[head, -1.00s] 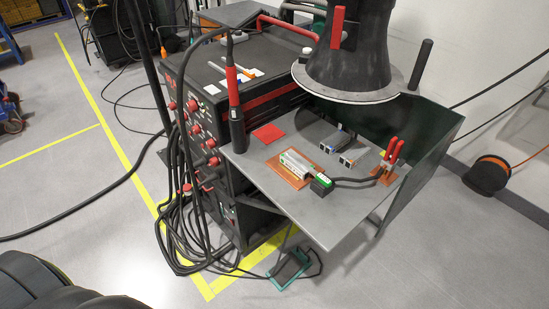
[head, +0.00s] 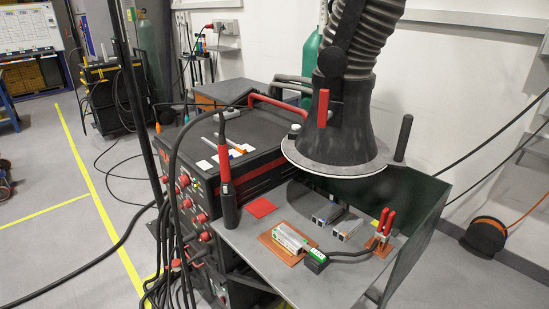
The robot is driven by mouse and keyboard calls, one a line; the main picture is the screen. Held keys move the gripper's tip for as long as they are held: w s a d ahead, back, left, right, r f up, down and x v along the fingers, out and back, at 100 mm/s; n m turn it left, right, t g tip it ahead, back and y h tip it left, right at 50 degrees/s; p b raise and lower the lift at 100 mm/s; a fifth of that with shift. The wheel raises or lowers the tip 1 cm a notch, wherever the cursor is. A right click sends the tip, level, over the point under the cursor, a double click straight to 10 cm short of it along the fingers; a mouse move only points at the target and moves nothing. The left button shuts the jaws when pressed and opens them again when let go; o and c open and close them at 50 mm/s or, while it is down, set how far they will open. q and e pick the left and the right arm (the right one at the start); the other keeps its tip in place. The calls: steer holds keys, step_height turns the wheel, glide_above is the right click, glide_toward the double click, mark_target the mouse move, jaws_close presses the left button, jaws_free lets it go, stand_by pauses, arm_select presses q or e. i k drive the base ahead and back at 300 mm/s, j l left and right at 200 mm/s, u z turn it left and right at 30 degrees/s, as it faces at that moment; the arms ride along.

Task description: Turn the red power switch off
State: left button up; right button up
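A black welding machine (head: 262,127) stands left of centre in the head view. Its front panel, facing left, carries several red knobs (head: 184,180), partly covered by hanging black cables. Neither of my grippers is in view.
A grey worktable (head: 262,281) in front holds a clamped workpiece (head: 291,238) and red-handled pliers (head: 383,224). A red-and-black torch (head: 227,190) stands at its left edge. A fume hood (head: 335,130) hangs above. Cables drape before the panel; the floor left is mostly open.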

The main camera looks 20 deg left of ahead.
mark_target(205, 237)
steer(key=u, duration=1.25)
